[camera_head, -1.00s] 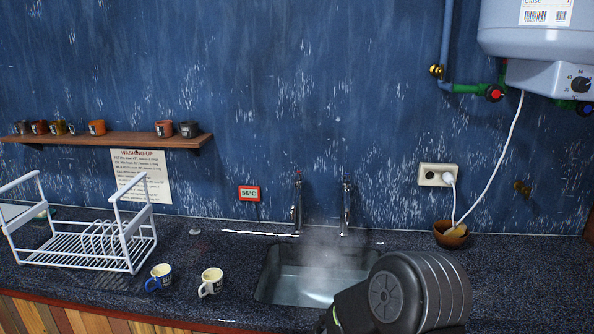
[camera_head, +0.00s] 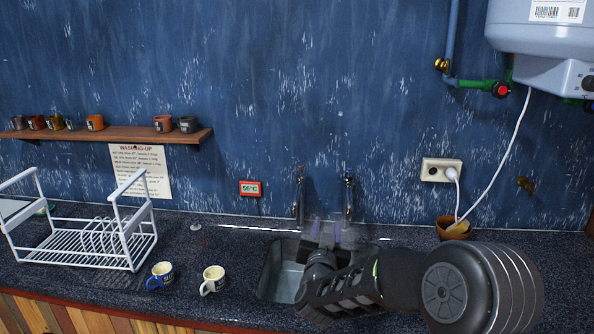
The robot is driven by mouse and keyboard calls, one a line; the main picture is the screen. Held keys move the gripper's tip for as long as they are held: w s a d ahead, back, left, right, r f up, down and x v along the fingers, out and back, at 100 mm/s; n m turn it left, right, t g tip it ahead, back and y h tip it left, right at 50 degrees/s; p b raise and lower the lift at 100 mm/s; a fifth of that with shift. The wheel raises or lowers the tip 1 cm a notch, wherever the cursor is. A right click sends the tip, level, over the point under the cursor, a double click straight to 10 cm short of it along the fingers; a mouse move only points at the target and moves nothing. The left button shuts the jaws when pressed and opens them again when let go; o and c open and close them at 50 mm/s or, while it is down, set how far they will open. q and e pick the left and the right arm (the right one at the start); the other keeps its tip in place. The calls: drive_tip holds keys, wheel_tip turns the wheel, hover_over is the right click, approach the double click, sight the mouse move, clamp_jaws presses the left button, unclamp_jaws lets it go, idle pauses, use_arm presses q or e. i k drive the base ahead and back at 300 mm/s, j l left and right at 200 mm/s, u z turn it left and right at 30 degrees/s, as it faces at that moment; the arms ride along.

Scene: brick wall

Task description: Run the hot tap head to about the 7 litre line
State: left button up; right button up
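Two upright metal taps stand at the wall behind the sink. The metal sink (camera_head: 277,272) is set into the counter, partly hidden by my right arm. No litre line can be made out in it. My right gripper (camera_head: 325,231) is over the sink's back part, its two pale purplish fingers pointing at the wall just below and in front of the taps. The fingers look apart, with nothing seen between them. My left gripper is out of view.
A small red-framed display (camera_head: 251,188) reads about 56°C. Two mugs, one blue and cream (camera_head: 161,274) and one cream (camera_head: 213,279), stand left of the sink. A white dish rack (camera_head: 85,243) is further left. A brown bowl (camera_head: 453,229) sits right, under a socket and cord.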

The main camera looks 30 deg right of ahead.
sight(299, 170)
drive_tip(key=i+l, duration=0.15)
drive_tip(key=i, duration=0.3)
drive_tip(key=i+l, duration=0.2)
drive_tip(key=i, duration=0.25)
